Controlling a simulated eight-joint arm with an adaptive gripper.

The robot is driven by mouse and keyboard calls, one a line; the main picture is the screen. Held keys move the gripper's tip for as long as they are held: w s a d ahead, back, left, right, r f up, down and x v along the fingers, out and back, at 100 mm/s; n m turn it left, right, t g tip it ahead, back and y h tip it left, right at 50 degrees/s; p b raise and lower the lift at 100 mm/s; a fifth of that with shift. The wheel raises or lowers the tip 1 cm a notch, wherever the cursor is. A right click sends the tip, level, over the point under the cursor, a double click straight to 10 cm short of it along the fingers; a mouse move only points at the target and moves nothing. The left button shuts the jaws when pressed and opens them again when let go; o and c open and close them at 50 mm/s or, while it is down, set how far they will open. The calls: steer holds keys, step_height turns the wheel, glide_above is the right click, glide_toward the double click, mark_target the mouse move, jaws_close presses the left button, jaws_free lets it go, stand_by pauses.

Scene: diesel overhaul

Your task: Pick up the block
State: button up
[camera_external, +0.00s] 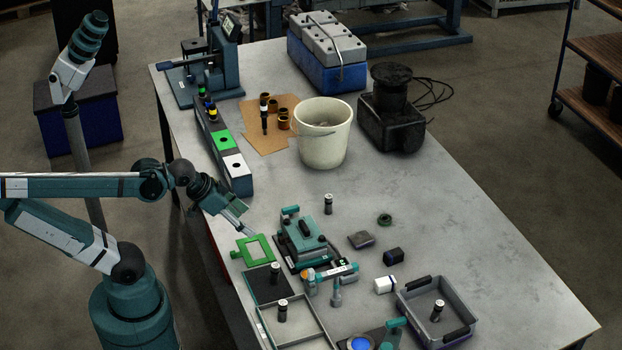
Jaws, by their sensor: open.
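Several block-like pieces lie on the grey table, and I cannot tell which one is the block. A small dark block (393,256) lies right of centre. A white block (384,286) with a dark end lies just below it. A flat grey-brown piece (361,240) lies to the upper left of the dark block. My gripper (252,231) is over the left part of the table, just above a green frame (254,250). It is open and appears empty. It is well to the left of all three pieces. Its fingertips are small and partly unclear.
A teal device (302,238) stands between my gripper and the blocks. A grey bin (438,310) with black handles is at the lower right, and a shallow tray (312,313) at the front. A white bucket (323,134) stands farther back. The right table surface is clear.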

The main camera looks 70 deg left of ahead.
steer(key=shift+r, duration=0.1)
steer(key=w+d+r+m+g+p, duration=0.2)
steer(key=w+r+m+p, duration=0.25)
steer(key=w+p, duration=0.4)
steer(key=w+d+r+m+g+p, duration=0.2)
steer(key=w+d+r+m+p, duration=0.25)
steer(key=w, duration=0.75)
steer(key=w+d+f+m+g+p, duration=0.1)
steer(key=w+d+f+m+p, duration=0.1)
steer(key=w+p, duration=0.3)
steer(key=w+d+f+m+g+p, duration=0.1)
steer(key=w+d+f+m+p, duration=0.1)
steer(key=w+f+m+p, duration=0.1)
steer(key=w+d+f+m+g+p, duration=0.1)
steer(key=w+f+m+p, duration=0.2)
steer(key=w+p, duration=0.4)
steer(key=shift+w+d+f, duration=0.2)
steer(key=shift+w+f, duration=0.05)
steer(key=shift+f, duration=0.2)
steer(key=shift+w+d+f, duration=0.2)
steer(key=shift+f, duration=0.25)
steer(key=shift+f, duration=0.15)
